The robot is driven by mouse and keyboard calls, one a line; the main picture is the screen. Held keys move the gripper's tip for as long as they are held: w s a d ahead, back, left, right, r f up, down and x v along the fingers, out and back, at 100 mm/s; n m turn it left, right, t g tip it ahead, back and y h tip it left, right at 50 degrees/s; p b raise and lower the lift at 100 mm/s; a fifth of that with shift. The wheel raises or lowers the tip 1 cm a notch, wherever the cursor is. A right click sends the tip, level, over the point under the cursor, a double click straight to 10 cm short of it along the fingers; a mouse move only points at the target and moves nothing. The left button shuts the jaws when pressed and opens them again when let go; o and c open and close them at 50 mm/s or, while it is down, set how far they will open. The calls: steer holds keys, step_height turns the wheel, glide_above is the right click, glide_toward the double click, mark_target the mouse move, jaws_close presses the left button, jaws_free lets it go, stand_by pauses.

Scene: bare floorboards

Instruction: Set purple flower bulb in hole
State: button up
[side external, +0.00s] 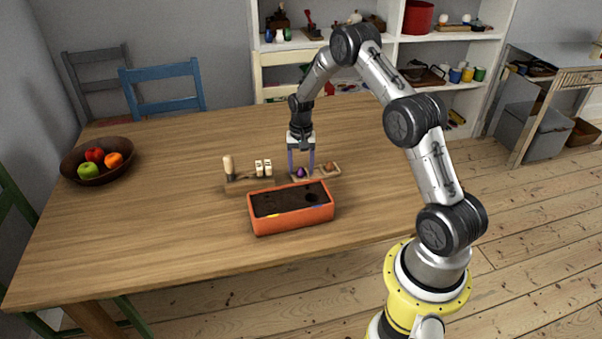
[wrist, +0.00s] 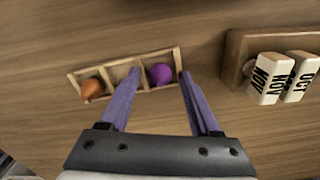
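The purple flower bulb (wrist: 161,74) lies in an end compartment of a small wooden tray (wrist: 124,72). It also shows in the side external view (side external: 301,172). My gripper (side external: 301,170) points down over the tray and is open. In the wrist view its two purple fingers (wrist: 159,75) are spread apart, with the bulb between and just beyond their tips; I cannot tell whether they touch it. An orange planter box (side external: 291,221) with dark soil stands in front of the tray. A dark hole (side external: 312,197) shows in the soil at its right side.
An orange-brown bulb (wrist: 92,89) lies at the tray's other end. A wooden calendar stand (wrist: 236,72) with white month blocks (wrist: 270,77) is close beside the tray. A fruit bowl (side external: 97,163) stands at the table's left. The table's right part is clear.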

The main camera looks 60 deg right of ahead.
steer(key=shift+s+a+f, duration=0.1)
steer(key=shift+a+f, duration=0.05)
steer(key=shift+f, duration=0.15)
jaws_close()
steer(key=shift+r, duration=0.35)
step_height(320, 180, up, 2)
steer(key=shift+r, duration=0.15)
steer(key=s+a+r, duration=0.6)
steer(key=s+r, duration=0.4)
steer(key=s, duration=0.2)
steer(key=shift+w+a+f, duration=0.15)
steer(key=shift+w+a, duration=0.2)
steer(key=shift+a, duration=0.55)
steer(key=shift+w+a+f, duration=0.2)
steer(key=shift+w+a, duration=0.1)
steer(key=shift+a, duration=0.6)
steer(key=shift+w+a+f, duration=0.15)
steer(key=shift+w+a, duration=0.2)
steer(key=shift+a, duration=0.55)
